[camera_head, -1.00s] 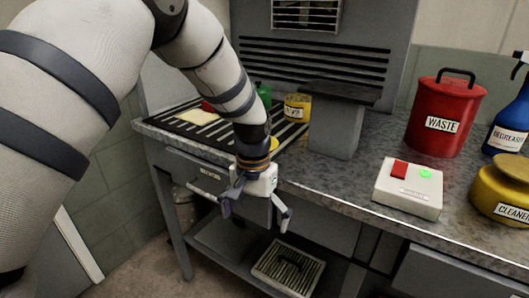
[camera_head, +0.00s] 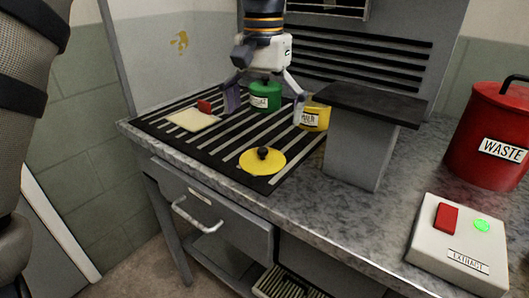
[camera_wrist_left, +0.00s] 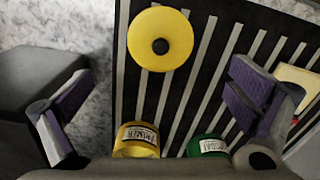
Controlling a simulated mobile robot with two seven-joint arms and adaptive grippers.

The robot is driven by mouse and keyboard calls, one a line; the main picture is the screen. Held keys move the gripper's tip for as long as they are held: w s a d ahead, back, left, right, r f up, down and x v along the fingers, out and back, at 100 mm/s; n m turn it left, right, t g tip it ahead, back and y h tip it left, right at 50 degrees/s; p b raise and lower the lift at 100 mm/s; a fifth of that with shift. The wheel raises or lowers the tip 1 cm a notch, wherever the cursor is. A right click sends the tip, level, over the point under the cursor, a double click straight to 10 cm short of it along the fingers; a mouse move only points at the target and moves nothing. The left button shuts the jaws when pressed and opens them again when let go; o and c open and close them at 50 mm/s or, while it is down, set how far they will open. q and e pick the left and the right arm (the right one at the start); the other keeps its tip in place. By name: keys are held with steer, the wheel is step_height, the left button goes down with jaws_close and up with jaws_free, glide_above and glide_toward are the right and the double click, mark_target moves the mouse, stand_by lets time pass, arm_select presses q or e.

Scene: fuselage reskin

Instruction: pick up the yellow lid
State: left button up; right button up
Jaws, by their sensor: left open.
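The yellow lid (camera_head: 262,160) is a flat round disc with a black knob, lying on the black-and-white striped grate near the bench's front edge. It also shows in the left wrist view (camera_wrist_left: 160,39), ahead of the fingers. My left gripper (camera_head: 266,102) is open and empty, pointing down at the back of the grate, over the green and yellow containers and behind the lid. In the left wrist view its two purple-padded fingers (camera_wrist_left: 158,105) are wide apart with nothing between their tips. My right gripper is in neither view.
A green container (camera_head: 266,95) and a yellow container (camera_head: 315,115) stand at the grate's back. A cream pad with a red block (camera_head: 194,119) lies at left. A grey pedestal (camera_head: 357,140) stands right of the lid. The switch box (camera_head: 461,243) and red waste bin (camera_head: 497,140) are farther right.

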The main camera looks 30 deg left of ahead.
mark_target(263, 148)
arm_select(q)
step_height(263, 148, down, 8)
steer(key=shift+f, duration=0.1)
jaws_close()
stand_by(0.5)
